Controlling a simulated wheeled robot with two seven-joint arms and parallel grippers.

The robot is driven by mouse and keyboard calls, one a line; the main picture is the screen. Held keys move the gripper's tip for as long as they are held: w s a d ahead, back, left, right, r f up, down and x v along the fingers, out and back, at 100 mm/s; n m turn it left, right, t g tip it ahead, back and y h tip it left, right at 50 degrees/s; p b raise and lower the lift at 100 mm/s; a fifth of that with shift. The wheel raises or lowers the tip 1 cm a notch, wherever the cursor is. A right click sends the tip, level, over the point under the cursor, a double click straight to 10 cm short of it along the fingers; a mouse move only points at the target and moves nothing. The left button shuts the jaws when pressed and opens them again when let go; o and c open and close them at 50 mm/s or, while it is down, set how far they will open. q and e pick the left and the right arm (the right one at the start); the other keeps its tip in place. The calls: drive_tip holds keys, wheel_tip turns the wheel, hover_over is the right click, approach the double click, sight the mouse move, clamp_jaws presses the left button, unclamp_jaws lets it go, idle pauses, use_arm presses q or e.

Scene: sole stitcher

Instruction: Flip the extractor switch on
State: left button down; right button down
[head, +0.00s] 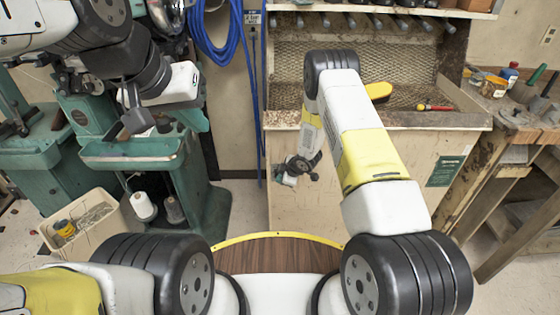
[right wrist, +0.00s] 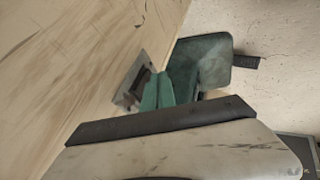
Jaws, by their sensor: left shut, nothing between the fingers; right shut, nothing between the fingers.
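The switch plate (right wrist: 131,80), a metal plate with a dark opening, is on the pale wooden cabinet front in the right wrist view. The green fingertips of my right gripper (right wrist: 166,90) are shut and empty, close beside the plate. Whether they touch it I cannot tell, and the switch lever's position is unclear. In the head view my right gripper (head: 288,175) is low against the cabinet front (head: 375,195), and I cannot make out the switch clearly there. My left gripper (head: 138,118) is shut and empty at the upper left, in front of the green machine.
The green machine (head: 130,160) stands at the left, with a bin (head: 92,222) and thread cones by its base. Blue hose (head: 236,40) hangs on the wall. A red-and-yellow screwdriver (head: 434,107) lies on the cabinet ledge. A workbench (head: 515,150) with tools stands right.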

drive_tip(key=shift+w, duration=0.25)
drive_tip(key=shift+w+f, duration=0.1)
drive_tip(key=shift+w, duration=0.1)
idle(0.4)
drive_tip(key=shift+r, duration=0.85)
